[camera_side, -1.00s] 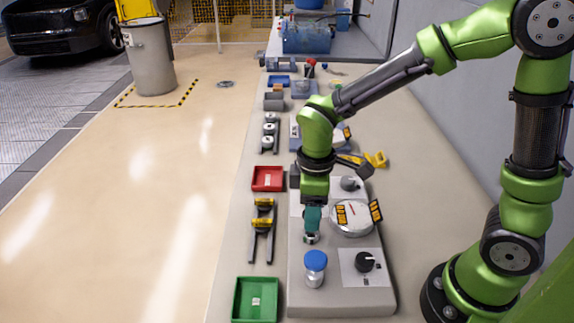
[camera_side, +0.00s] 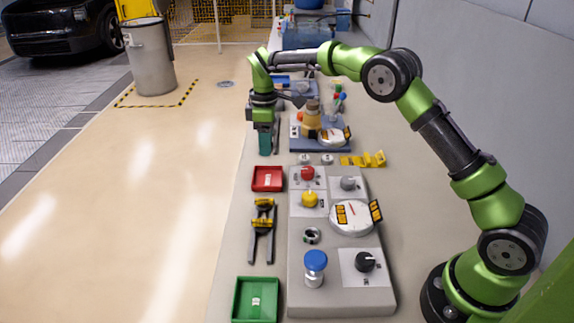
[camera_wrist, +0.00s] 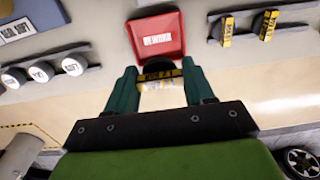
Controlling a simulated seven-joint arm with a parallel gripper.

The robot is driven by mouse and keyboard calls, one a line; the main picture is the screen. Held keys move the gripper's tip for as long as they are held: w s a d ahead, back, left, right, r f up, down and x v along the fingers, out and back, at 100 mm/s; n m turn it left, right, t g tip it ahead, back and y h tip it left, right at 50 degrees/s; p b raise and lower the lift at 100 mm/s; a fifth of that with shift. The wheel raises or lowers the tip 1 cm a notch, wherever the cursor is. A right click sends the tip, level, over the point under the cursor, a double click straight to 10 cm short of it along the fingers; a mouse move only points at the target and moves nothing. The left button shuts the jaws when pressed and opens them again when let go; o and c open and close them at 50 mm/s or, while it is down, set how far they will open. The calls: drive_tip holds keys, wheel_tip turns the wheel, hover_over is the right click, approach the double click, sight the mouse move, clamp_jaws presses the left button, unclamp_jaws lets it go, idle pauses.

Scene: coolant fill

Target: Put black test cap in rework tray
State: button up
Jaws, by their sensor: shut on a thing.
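The black test cap (camera_wrist: 158,64), with a yellow label band, is held between the two teal fingers of my gripper (camera_wrist: 160,78) in the wrist view. In the side view my gripper (camera_side: 265,142) is raised beyond the red tray and points down; the cap cannot be made out there. The rework tray (camera_wrist: 146,52) is red with a white label and lies just past the cap in the wrist view. In the side view the red tray (camera_side: 256,188) sits on the bench left of the grey panel and looks empty but for its label.
The grey panel (camera_side: 300,298) carries knobs, a dial, an open round port (camera_side: 311,236) and a blue-capped bottle (camera_side: 315,266). A rack (camera_side: 262,232) with yellow-banded parts stands between the red tray and a green tray (camera_side: 240,305). Round labelled caps (camera_wrist: 42,72) lie left in the wrist view.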

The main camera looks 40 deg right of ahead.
sight(268, 180)
wheel_tip(268, 180, down, 10)
drive_tip(key=shift+w+d, duration=0.1)
drive_tip(key=shift+w, duration=0.05)
idle(0.3)
drive_tip(key=shift+f, duration=0.2)
drive_tip(key=o, duration=0.6)
drive_tip(key=shift+c, duration=0.2)
drive_tip(key=shift+r, duration=0.1)
